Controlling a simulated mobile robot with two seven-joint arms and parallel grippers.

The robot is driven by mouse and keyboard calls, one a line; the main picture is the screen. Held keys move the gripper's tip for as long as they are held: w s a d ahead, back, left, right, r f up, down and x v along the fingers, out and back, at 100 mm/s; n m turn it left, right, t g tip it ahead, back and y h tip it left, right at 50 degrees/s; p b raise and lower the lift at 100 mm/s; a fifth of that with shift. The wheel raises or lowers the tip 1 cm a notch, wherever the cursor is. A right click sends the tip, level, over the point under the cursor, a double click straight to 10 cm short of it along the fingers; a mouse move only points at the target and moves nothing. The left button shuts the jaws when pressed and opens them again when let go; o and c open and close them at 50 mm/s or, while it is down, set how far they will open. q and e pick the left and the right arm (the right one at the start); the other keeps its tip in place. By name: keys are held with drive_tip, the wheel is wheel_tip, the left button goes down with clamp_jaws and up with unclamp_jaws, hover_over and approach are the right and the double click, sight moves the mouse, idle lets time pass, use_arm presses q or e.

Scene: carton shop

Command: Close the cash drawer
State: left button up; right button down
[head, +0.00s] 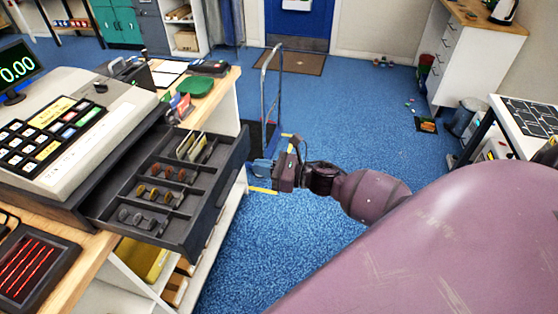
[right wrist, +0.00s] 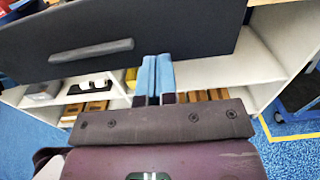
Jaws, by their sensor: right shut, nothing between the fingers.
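The cash drawer (head: 168,188) is pulled out from under the cash register (head: 72,125) at the left in the head view. Its compartments hold coins and some notes, and its dark front panel faces right. In the right wrist view the drawer's front (right wrist: 190,35) with a grey handle (right wrist: 92,50) spans the top. My right gripper (head: 262,171) is shut and empty, to the right of the drawer front. Its blue fingertips (right wrist: 153,75) point at the lower part of the panel; I cannot tell whether they touch it. My left gripper is not in view.
The wooden counter (head: 92,262) carries the register, a red-lined device (head: 28,262) and a green item (head: 195,86). White shelves (right wrist: 215,72) stand below the drawer. A hand truck (head: 268,95) stands behind my right gripper. Blue floor is open to the right.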

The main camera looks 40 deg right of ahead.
sight(158, 146)
drive_tip(key=shift+x, duration=1.25)
drive_tip(key=shift+w+a+p, duration=0.35)
drive_tip(key=shift+w, duration=0.1)
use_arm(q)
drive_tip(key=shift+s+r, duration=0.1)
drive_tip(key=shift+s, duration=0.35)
use_arm(e)
drive_tip(key=shift+w+a, duration=0.1)
